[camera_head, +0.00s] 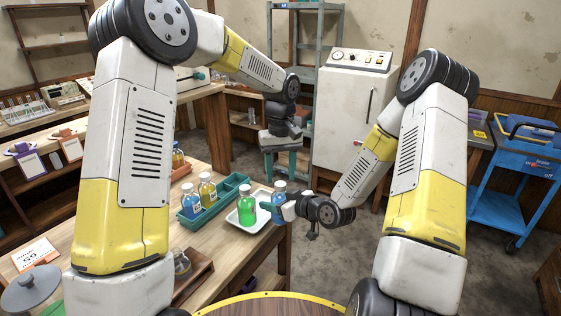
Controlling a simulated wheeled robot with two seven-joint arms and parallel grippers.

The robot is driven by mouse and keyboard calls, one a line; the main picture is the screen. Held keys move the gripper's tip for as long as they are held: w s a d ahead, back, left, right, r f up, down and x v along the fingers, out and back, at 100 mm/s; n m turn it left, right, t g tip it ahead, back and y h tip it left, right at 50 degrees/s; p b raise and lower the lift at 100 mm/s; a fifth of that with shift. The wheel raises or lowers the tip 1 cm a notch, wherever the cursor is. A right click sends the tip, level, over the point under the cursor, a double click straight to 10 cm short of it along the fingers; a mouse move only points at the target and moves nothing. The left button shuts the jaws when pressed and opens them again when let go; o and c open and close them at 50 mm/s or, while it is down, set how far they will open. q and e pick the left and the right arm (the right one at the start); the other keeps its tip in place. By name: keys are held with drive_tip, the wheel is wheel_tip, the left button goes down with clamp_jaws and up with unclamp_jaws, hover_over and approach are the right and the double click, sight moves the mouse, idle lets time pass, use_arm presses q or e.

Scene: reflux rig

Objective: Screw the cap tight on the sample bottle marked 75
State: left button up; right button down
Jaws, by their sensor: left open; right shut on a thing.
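My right gripper (273,207) reaches in from the right at the tray's right end and is shut, apparently on a capped bottle of blue liquid (279,196); the contact is small and partly hidden. A capped bottle of green liquid (247,212) stands upright in the white tray (237,228) beside it. A yellow bottle (207,191) and another blue bottle (190,203) stand in the teal rack (214,207). I cannot read a 75 on any bottle. My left gripper (281,140) is open, high up and well away from the bottles, beyond the bench.
A grey lidded pan (32,290) and an orange-white card (35,254) are at the near left. A white cabinet (345,125), a shelf rack (318,60) and a blue cart (508,190) stand behind. The bench's right edge is close.

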use_arm(q)
drive_tip(key=shift+f, duration=1.35)
drive_tip(key=shift+c, duration=0.5)
clamp_jaws()
drive_tip(key=m, duration=0.4)
drive_tip(key=shift+m, duration=0.4)
drive_tip(key=m, duration=0.6)
drive_tip(key=shift+m, duration=0.3)
drive_tip(key=shift+o, duration=0.9)
unclamp_jaws()
drive_tip(key=shift+s+d, duration=0.1)
drive_tip(key=shift+r, duration=0.1)
